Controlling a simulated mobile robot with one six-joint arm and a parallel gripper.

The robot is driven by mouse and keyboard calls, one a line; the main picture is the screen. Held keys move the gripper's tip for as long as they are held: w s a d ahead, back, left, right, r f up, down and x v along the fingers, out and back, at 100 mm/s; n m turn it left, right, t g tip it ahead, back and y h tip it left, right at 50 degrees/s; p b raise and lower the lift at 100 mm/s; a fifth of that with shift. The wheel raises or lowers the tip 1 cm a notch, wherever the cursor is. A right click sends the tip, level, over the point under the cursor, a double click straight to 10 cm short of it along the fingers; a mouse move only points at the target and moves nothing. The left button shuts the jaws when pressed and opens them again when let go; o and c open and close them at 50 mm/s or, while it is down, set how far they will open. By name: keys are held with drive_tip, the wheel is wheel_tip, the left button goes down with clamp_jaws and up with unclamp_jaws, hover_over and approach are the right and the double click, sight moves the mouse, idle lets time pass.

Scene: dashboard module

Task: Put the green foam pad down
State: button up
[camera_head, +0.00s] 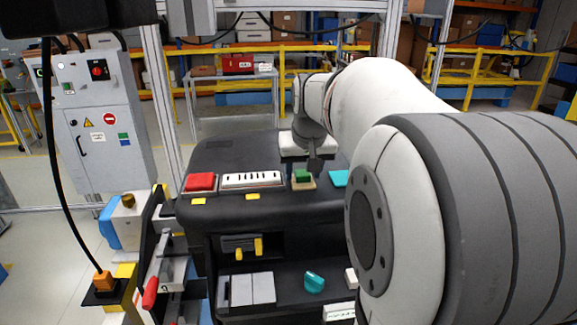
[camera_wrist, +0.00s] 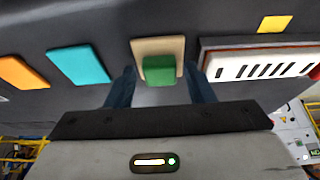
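The green foam pad (camera_head: 303,175) sits at a tan square (camera_head: 297,186) on top of the black dashboard module (camera_head: 235,152). In the wrist view the green pad (camera_wrist: 159,70) covers the lower middle of the tan square (camera_wrist: 150,46). My gripper (camera_head: 314,164) is just above and behind the pad in the head view. In the wrist view my gripper (camera_wrist: 160,76) has its two dark fingers apart, one on each side of the pad, with a visible gap at both sides. Whether the pad lies flat on the tan square is hard to tell.
A white slotted panel (camera_head: 251,180) and a red pad (camera_head: 200,182) lie left on the module top. A teal pad (camera_head: 339,178) lies right of the tan square. An orange pad (camera_wrist: 22,72) lies beyond the teal one. A shelf below holds a teal knob (camera_head: 314,282).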

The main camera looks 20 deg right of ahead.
drive_tip(key=shift+o, duration=0.3)
drive_tip(key=shift+r, duration=0.45)
drive_tip(key=v, duration=1.1)
drive_tip(key=s+a+f+n, duration=0.1)
drive_tip(key=s+a+f, duration=0.3)
drive_tip(key=f, duration=0.3)
drive_tip(key=s+a+f+n, duration=0.1)
drive_tip(key=s+a+f, duration=0.3)
drive_tip(key=f, duration=0.3)
drive_tip(key=s+a+f+n+g+y, duration=0.1)
drive_tip(key=s+a+f, duration=0.3)
drive_tip(key=s+f, duration=0.2)
wheel_tip(320, 180, down, 2)
drive_tip(key=shift+s+a+f, duration=0.1)
drive_tip(key=shift+s+a, duration=0.2)
drive_tip(key=shift+a, duration=0.05)
